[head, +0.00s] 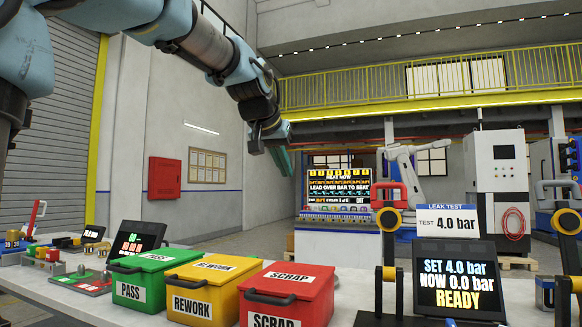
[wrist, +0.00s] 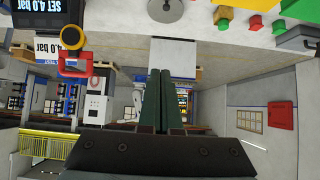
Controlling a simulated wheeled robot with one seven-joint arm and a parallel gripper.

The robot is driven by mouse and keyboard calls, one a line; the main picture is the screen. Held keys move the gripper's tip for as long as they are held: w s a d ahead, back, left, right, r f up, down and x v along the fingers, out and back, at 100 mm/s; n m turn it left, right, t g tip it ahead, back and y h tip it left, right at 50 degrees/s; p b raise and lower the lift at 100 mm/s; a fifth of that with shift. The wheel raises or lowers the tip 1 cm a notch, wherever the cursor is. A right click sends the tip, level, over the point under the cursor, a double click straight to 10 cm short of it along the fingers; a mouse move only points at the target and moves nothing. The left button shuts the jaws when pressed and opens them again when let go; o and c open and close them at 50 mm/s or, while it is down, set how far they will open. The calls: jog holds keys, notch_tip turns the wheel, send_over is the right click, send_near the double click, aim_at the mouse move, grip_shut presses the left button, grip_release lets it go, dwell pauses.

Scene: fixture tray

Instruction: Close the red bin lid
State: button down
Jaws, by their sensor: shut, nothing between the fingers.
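The red bin (head: 288,295) stands at the right end of a row of three bins on the bench. Its lid (head: 300,278) is marked SCRAP, has a dark handle at its front edge and looks down on the bin; I cannot make out a gap.
A yellow REWORK bin (head: 205,290) and a green PASS bin (head: 150,277) stand left of the red one, lids down. The air above the bins is clear.

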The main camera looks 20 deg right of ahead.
jog(key=shift+s+a+f, duration=0.8)
jog(key=shift+s+a, duration=0.05)
jog(key=shift+s, duration=0.15)
jog(key=w+a+f+n+g+y+p, duration=0.2)
jog(key=a+f+n+y+p, duration=0.25)
jog(key=a+f, duration=1.15)
jog(key=s+a+f+n+g+y+p, duration=0.2)
jog(key=s+a+f+g+p, duration=0.2)
jog(key=s+a+f, duration=0.7)
notch_tip(320, 180, down, 4)
jog(key=shift+s+f+p, duration=0.1)
jog(key=shift+s+p, duration=0.2)
jog(key=shift+s, duration=0.6)
